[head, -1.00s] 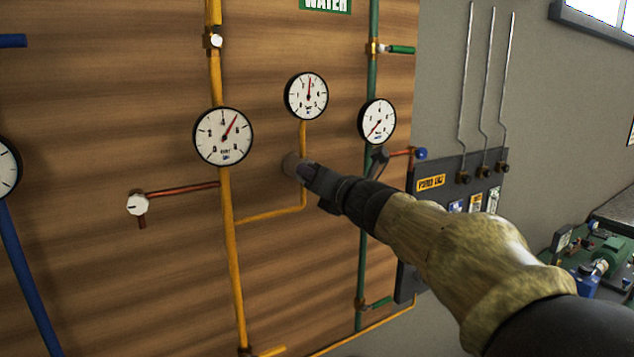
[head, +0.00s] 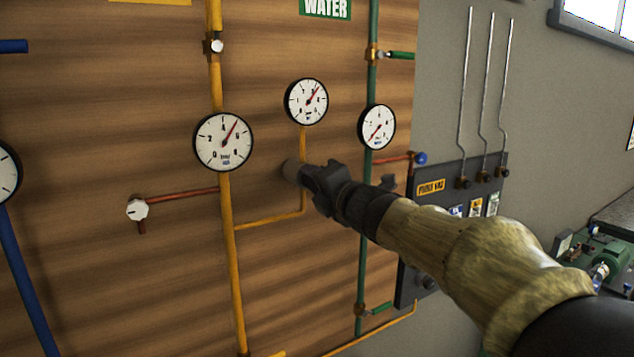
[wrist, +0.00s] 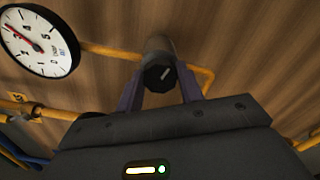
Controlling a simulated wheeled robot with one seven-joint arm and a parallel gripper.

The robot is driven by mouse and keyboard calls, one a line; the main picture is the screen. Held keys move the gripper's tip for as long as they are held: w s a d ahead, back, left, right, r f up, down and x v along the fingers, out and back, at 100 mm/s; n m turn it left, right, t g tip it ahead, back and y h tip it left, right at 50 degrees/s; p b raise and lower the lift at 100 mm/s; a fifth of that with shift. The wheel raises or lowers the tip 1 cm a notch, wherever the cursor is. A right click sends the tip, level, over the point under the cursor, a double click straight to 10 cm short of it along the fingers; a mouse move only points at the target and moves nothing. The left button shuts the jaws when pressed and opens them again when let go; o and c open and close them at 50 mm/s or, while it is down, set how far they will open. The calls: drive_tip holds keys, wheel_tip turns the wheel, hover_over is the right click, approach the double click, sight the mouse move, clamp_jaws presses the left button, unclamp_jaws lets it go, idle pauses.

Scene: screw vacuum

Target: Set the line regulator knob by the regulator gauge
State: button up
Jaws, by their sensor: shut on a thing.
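The line regulator knob (head: 291,169) is a dark, stubby cylinder on the wooden panel, mostly hidden by my gripper in the head view. In the wrist view its dark faceted end with a pale mark (wrist: 160,75) shows between the fingers. My gripper (head: 307,175) is shut on the knob; its two fingers (wrist: 160,92) stand on either side of it. The regulator gauge (head: 306,101) is a round white dial above the knob, on a yellow pipe. Its needle points up and to the right. A white gauge (wrist: 38,40) shows at the wrist view's upper left.
A larger gauge (head: 223,142) stands left on the yellow pipe, and another gauge (head: 377,126) right on the green pipe (head: 362,245). A white knob (head: 137,209) ends a red-brown pipe. A dark panel (head: 436,170) with metal tubes is on the right wall.

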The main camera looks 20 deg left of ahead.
drive_tip(key=o, duration=1)
drive_tip(key=shift+d, duration=0.1)
drive_tip(key=b+v, duration=0.4)
drive_tip(key=v, duration=1.3)
drive_tip(key=shift+b, duration=0.35)
drive_tip(key=shift+d+f, duration=0.1)
